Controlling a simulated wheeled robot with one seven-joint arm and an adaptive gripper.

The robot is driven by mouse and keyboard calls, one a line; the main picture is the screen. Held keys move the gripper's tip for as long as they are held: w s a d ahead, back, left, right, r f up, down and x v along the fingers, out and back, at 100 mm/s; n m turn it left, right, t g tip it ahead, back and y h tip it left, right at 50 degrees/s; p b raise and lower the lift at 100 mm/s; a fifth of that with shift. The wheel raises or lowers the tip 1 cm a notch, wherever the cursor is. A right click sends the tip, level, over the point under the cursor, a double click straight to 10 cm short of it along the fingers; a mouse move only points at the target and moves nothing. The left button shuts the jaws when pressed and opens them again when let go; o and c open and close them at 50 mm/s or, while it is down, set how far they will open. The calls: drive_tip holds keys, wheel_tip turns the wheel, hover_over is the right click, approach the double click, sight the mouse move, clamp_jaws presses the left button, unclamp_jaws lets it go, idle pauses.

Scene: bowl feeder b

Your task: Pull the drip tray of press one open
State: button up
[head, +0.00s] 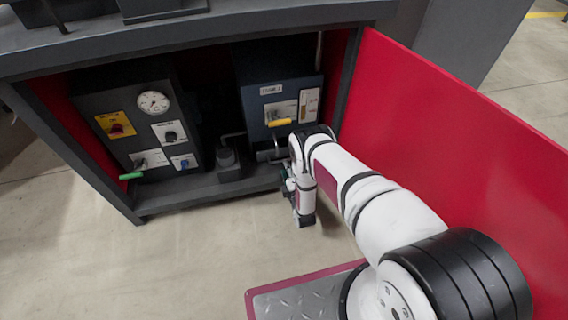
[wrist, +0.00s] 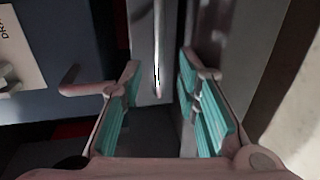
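In the head view the blue-grey press box (head: 262,72) stands in the right part of an open cabinet. It has a small label too blurred to read surely and a yellow-handled lever (head: 281,122). A light metal piece (head: 265,155) shows low on its front, partly behind my arm; I cannot tell whether it is the drip tray. My gripper (head: 304,218) points down in front of the cabinet's right side. In the wrist view its teal-padded fingers (wrist: 158,110) are apart, with a grey upright strip (wrist: 146,40) beyond the gap. No contact is clear. A bent bar (wrist: 78,80) shows at left.
A dark control box (head: 135,115) with a gauge, knobs and a green handle (head: 131,176) fills the cabinet's left side. A small dark device (head: 229,162) stands between the boxes. A red door panel (head: 450,115) stands open beside my arm. The floor (head: 190,260) in front is clear.

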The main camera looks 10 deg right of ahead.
sight(283, 160)
drive_tip(key=b+x, duration=0.2)
drive_tip(key=x, duration=0.4)
clamp_jaws()
